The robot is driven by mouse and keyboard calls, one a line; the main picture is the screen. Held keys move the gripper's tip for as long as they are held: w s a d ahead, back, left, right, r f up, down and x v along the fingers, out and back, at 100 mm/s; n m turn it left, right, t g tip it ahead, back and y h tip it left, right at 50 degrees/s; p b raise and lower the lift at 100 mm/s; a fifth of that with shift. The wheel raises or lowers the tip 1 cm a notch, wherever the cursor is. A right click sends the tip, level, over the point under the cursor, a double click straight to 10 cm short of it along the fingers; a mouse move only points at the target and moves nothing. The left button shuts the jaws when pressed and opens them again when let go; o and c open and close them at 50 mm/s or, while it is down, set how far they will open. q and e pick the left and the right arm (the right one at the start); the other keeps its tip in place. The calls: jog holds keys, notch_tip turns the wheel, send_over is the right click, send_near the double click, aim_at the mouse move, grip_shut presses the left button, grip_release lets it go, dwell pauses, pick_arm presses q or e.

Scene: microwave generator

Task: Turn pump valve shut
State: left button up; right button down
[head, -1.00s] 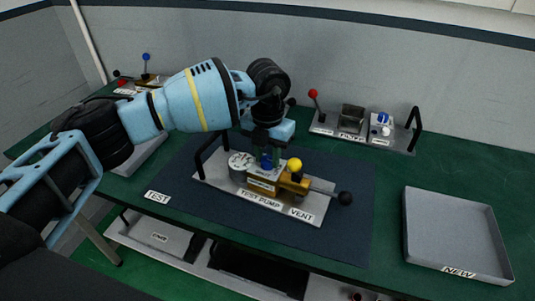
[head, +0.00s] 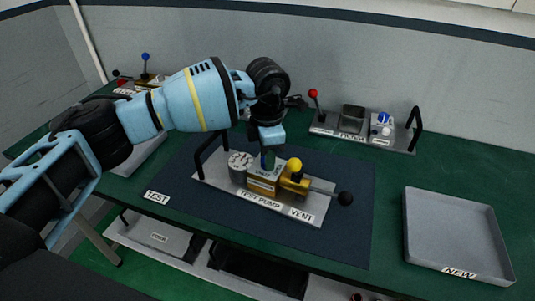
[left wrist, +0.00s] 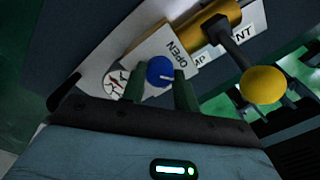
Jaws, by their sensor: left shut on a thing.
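The test pump (head: 262,194) stands on a dark mat, with a gauge (head: 240,161), a yellow ball knob (head: 294,165) and a black-knobbed rod (head: 345,199). My left gripper (head: 268,160) points down over the pump's middle. In the left wrist view, the blue valve knob (left wrist: 160,71) sits between the two fingers of my left gripper (left wrist: 161,80), which is shut on it. A white line marks the knob, and the word OPEN (left wrist: 177,53) is printed beside it. In the head view the gripper mostly hides the knob. My right gripper is out of view.
A grey tray marked NEW (head: 409,235) lies at the right. A filter plate with a red-knobbed lever (head: 313,94) and a black handle (head: 414,130) stands at the back. The pump's own black handle (head: 212,148) rises close to my left gripper. The mat's right part is clear.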

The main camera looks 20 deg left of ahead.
pick_arm(q)
jog(key=m+b, duration=0.1)
jog(key=m, duration=0.5)
jog(key=shift+m, duration=0.9)
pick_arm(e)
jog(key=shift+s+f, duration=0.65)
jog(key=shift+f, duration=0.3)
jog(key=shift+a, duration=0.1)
pick_arm(q)
jog(key=o, duration=1)
jog(key=shift+r+b, duration=0.45)
jog(key=shift+r, duration=3.45)
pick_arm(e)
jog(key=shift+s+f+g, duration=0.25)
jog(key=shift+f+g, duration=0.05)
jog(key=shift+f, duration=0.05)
